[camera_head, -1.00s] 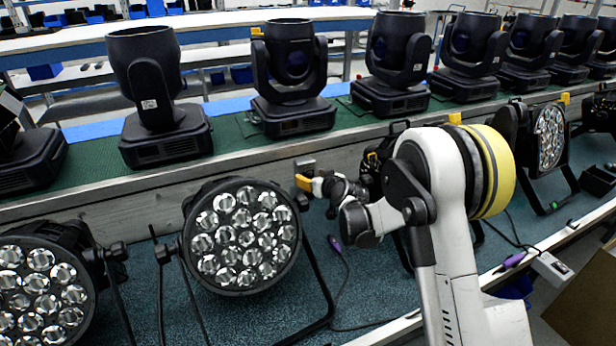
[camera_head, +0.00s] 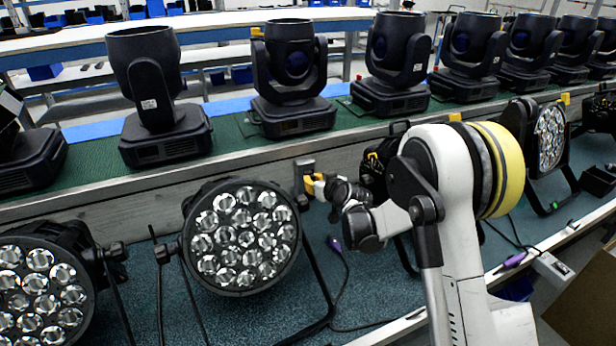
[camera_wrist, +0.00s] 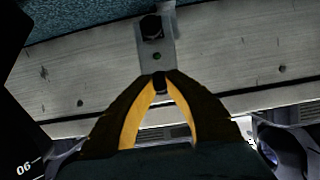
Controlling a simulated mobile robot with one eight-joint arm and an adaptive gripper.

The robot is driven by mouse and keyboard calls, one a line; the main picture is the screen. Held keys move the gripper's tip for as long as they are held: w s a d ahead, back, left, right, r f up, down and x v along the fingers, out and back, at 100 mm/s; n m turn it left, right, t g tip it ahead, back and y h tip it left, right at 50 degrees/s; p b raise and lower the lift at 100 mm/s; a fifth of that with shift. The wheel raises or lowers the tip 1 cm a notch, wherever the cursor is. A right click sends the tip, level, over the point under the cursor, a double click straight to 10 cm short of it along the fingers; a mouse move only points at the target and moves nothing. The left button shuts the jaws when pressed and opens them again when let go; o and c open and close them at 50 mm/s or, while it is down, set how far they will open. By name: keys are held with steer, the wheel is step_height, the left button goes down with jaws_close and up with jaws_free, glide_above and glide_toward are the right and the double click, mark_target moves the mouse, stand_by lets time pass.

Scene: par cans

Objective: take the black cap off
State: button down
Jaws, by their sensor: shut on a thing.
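A small black cap (camera_wrist: 160,82) is between the two fingertips of my gripper (camera_wrist: 161,76) in the wrist view. My gripper's fingers have yellow inner faces and are shut on it. The fingertips are at the grey metal bracket (camera_wrist: 157,45) on the wooden board. I cannot tell whether the cap still touches the bracket. The bracket shows a small hole and another black piece (camera_wrist: 151,27) nearer the blue-green surface. In the head view my gripper (camera_head: 311,184) is just right of the bracket (camera_head: 303,165); the cap cannot be made out there.
A round par can (camera_head: 243,237) stands just left of and below my gripper. Another par can (camera_head: 40,285) is at far left. Moving-head lights (camera_head: 290,75) line the green shelf above the board (camera_head: 235,170).

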steer(key=shift+s+d+b, duration=0.1)
steer(key=shift+s+d, duration=0.2)
steer(key=shift+s, duration=0.4)
steer(key=shift+s+d+b, duration=0.1)
steer(key=shift+s+d, duration=0.2)
steer(key=shift+s, duration=0.35)
steer(key=shift+s+d+b, duration=0.1)
steer(key=shift+s+d, duration=0.2)
steer(key=shift+s, duration=0.4)
